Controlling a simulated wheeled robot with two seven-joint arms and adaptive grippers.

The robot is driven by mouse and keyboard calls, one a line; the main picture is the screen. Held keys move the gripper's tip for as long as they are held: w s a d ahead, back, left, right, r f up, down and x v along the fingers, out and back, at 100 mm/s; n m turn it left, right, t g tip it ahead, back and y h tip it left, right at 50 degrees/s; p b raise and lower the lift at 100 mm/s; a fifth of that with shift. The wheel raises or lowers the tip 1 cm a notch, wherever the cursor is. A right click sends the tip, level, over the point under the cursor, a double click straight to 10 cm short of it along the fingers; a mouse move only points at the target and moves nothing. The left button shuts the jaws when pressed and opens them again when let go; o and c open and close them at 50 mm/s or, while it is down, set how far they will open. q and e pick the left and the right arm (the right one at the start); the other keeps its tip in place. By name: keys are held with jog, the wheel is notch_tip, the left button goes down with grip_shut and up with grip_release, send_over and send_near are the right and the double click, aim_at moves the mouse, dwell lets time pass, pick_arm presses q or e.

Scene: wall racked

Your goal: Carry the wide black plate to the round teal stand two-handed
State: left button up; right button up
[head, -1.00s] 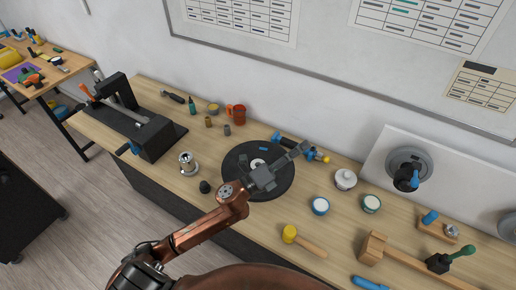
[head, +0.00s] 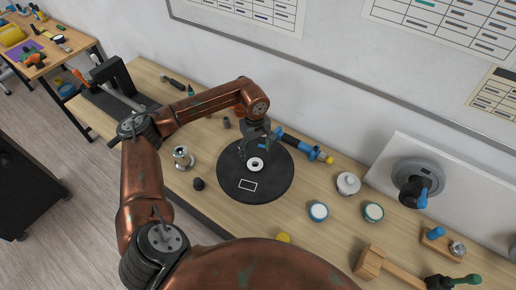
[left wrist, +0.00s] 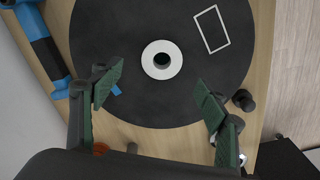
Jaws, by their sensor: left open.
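The wide black plate (head: 276,178) lies flat on the wooden bench, with a white ring at its centre and a white rectangle outline near its front edge. My left gripper (head: 258,146) is over the plate's far part, fingers pointing down. In the left wrist view the open fingers (left wrist: 158,82) are apart with the black plate (left wrist: 105,40) beyond them and nothing between them. I cannot tell the gap to the plate. My right gripper is not in view.
A blue tool with a yellow end (head: 305,146) lies close to the plate's right. A black knob (head: 198,184) and a silver piece (head: 183,158) stand to its left.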

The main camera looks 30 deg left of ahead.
aim_at(255, 163)
pick_arm(q)
jog(key=shift+a+f, duration=0.15)
jog(key=shift+f, duration=0.3)
notch_tip(255, 163, down, 6)
jog(key=shift+s+r+p, duration=0.15)
jog(key=shift+p, duration=0.55)
jog(key=shift+f, duration=0.5)
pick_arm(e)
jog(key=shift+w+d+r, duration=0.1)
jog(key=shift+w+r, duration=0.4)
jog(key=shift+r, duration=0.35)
pick_arm(q)
jog(key=shift+c, duration=0.7)
grip_shut()
jog(key=shift+w+r, duration=0.2)
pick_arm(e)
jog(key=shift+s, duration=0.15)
pick_arm(q)
jog(key=shift+f+m+b, duration=0.1)
jog(key=shift+m+b, duration=1.4)
jog(key=shift+m, duration=0.2)
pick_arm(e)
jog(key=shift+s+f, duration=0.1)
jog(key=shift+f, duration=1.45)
